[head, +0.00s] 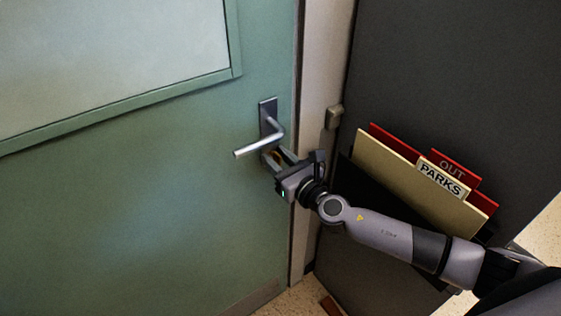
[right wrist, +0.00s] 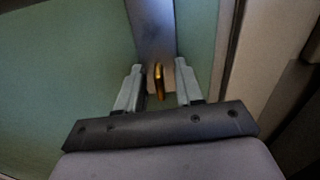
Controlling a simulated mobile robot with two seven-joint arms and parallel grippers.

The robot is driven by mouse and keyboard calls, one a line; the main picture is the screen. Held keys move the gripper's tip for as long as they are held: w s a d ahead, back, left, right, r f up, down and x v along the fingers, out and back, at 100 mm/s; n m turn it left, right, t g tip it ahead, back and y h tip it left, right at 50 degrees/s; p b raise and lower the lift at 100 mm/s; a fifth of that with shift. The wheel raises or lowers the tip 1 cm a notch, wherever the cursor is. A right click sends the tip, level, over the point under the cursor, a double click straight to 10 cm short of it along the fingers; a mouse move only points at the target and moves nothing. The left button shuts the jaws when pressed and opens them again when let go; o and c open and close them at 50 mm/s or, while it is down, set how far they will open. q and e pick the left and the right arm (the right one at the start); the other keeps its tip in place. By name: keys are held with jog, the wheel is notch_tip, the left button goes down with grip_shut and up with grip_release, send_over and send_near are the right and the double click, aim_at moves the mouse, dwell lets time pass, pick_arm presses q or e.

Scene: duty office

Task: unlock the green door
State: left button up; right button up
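The green door (head: 140,210) is shut and fills the left of the head view. A grey lever handle (head: 257,147) points left from a dark metal plate (head: 268,106); the plate also shows in the right wrist view (right wrist: 154,30). A narrow gold piece (right wrist: 158,84), perhaps a thumb-turn or key, stands upright at the lower plate. My right gripper (head: 272,157) is just below the lever. Its two fingers (right wrist: 160,72) are open on either side of the gold piece, with gaps visible. My left gripper is not in view.
The pale door frame (head: 318,80) runs right of the door. Beyond it is a dark grey panel (head: 450,60) with a holder of tan (head: 395,180) and red folders (head: 392,135), labelled PARKS and OUT, behind my right arm. A small metal fitting (head: 333,117) sits beside the frame.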

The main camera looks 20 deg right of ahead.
jog(key=v, duration=0.9)
jog(key=shift+p, duration=0.3)
dwell(0.5)
jog(key=s+d+f+n+g+h, duration=0.1)
jog(key=s+f+n, duration=0.7)
jog(key=n, duration=0.8)
jog(key=s+d+f+n+g+h, duration=0.2)
jog(key=s+f+n+g, duration=0.3)
jog(key=n, duration=1.2)
jog(key=s+f+h, duration=0.1)
jog(key=s+f, duration=0.3)
jog(key=s, duration=0.3)
jog(key=shift+s+f+n+g, duration=0.2)
jog(key=shift+s+n+g, duration=0.1)
jog(key=shift+s, duration=0.05)
jog(key=shift+d, duration=0.1)
